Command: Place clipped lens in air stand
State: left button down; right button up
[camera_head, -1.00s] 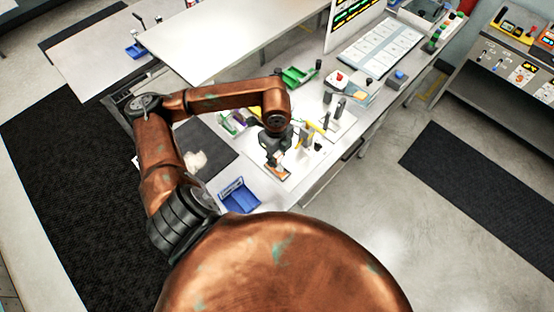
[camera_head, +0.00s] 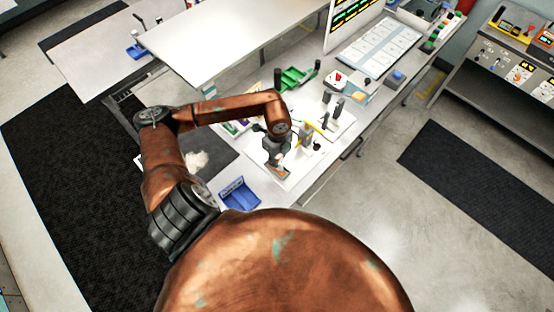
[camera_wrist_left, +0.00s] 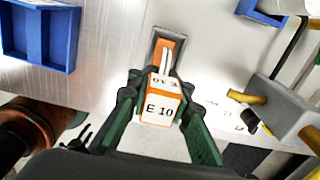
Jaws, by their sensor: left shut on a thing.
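My left gripper (camera_wrist_left: 155,105) is shut on a white block with orange edges marked "E 10" (camera_wrist_left: 160,108), which I take to be the clip. Pale prongs reach from the block over a grey-framed holder with an orange inside (camera_wrist_left: 168,52). I cannot make out a lens, nor whether the prongs touch the holder. In the head view the left gripper (camera_head: 277,160) is low over the white bench, at the small orange holder (camera_head: 281,173). A grey stand with yellow pegs (camera_wrist_left: 275,110) is right of the gripper in the wrist view; I cannot tell if it is the air stand.
A blue bin (camera_head: 239,195) sits at the near bench edge; it also shows in the wrist view (camera_wrist_left: 40,35). A green tray (camera_head: 296,77) and dark upright posts (camera_head: 337,106) stand farther back. A dark mat (camera_head: 215,155) lies left of the gripper.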

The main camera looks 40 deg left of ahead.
pick_arm(q)
jog(key=shift+f, duration=0.2)
jog(key=c, duration=1.8)
grip_release()
jog(key=shift+o, duration=0.3)
jog(key=shift+w+r, duration=0.1)
jog(key=shift+r, duration=0.4)
notch_tip(320, 180, up, 10)
jog(key=shift+r+b, duration=0.15)
jog(key=shift+b, duration=0.85)
jog(key=shift+r, duration=0.6)
